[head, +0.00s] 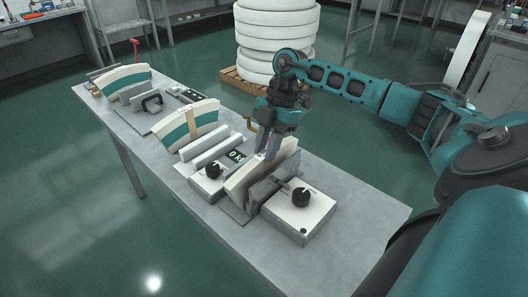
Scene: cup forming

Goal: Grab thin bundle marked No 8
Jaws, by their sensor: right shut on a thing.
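My right gripper (267,152) points down at the near half of the long grey table. It is shut on the upper edge of a thin cream bundle (283,158) that stands on edge beside a grey upright plate. I cannot read any number on this bundle. A wider cream and green curved bundle (188,127) with a tan band stands further back on the table. Another cream and green curved bundle (124,79) stands at the far left end. My left gripper is not in view.
A white box with a black knob (301,198) stands right of the held bundle. A second knob unit (212,171) and a small dark display (236,155) stand left of it. The table's right end (365,215) is bare. Stacked white rings (276,40) stand behind on a pallet.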

